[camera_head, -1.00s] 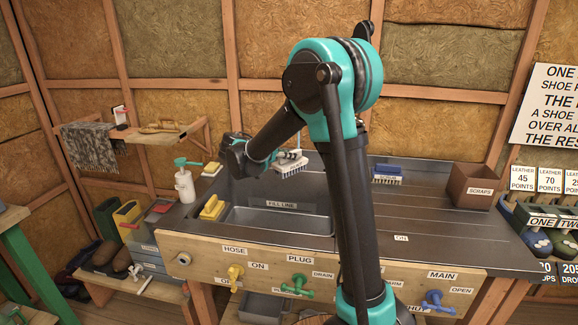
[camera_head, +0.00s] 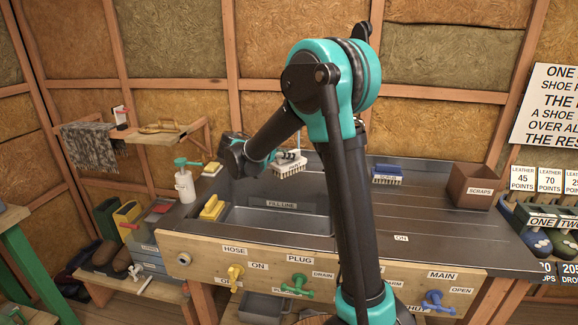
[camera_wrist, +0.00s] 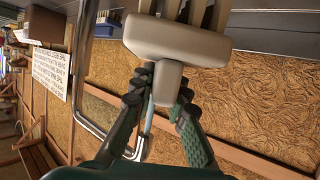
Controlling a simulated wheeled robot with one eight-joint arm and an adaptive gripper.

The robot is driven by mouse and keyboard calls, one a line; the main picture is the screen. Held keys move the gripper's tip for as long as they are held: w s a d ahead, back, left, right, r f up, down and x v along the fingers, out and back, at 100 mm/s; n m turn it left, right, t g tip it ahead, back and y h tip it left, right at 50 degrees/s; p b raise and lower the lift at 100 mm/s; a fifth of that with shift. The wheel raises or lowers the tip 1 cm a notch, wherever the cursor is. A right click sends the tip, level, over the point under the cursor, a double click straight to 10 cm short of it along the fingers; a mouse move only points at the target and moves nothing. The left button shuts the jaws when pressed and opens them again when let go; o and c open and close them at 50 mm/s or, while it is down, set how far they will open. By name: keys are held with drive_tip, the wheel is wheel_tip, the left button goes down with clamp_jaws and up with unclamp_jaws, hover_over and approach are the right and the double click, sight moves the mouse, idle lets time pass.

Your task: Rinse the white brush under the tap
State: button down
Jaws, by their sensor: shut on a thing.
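My gripper (camera_head: 284,157) is shut on the white brush (camera_head: 291,167) and holds it over the back of the sink (camera_head: 262,222). In the wrist view my gripper (camera_wrist: 160,90) has its fingers around the brush's pale handle stub. The brush head (camera_wrist: 180,42) and its thick bristles show there beyond the fingers. A bent chrome pipe (camera_wrist: 80,62), which looks like the tap, passes just left of the brush and behind my fingers. I cannot tell whether water runs. The tap is not clear in the head view.
A yellow brush (camera_head: 212,208) lies at the sink's left edge, near a soap bottle (camera_head: 185,187). A blue brush (camera_head: 388,174) and a scraps box (camera_head: 472,186) stand right. Yellow (camera_head: 235,272), green (camera_head: 298,285) and blue (camera_head: 437,302) valves line the front panel.

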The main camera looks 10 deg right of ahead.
sight(286, 165)
drive_tip(key=shift+s, duration=0.1)
drive_tip(key=shift+s+a, duration=0.35)
drive_tip(key=shift+s, duration=0.9)
drive_tip(key=shift+s+a, duration=0.35)
drive_tip(key=shift+s, duration=0.9)
drive_tip(key=shift+s+a, duration=0.35)
drive_tip(key=shift+s, duration=0.9)
drive_tip(key=s+a+r, duration=0.1)
drive_tip(key=s+r, duration=0.3)
drive_tip(key=s, duration=0.1)
drive_tip(key=shift+a, duration=0.15)
drive_tip(key=shift+w, duration=0.1)
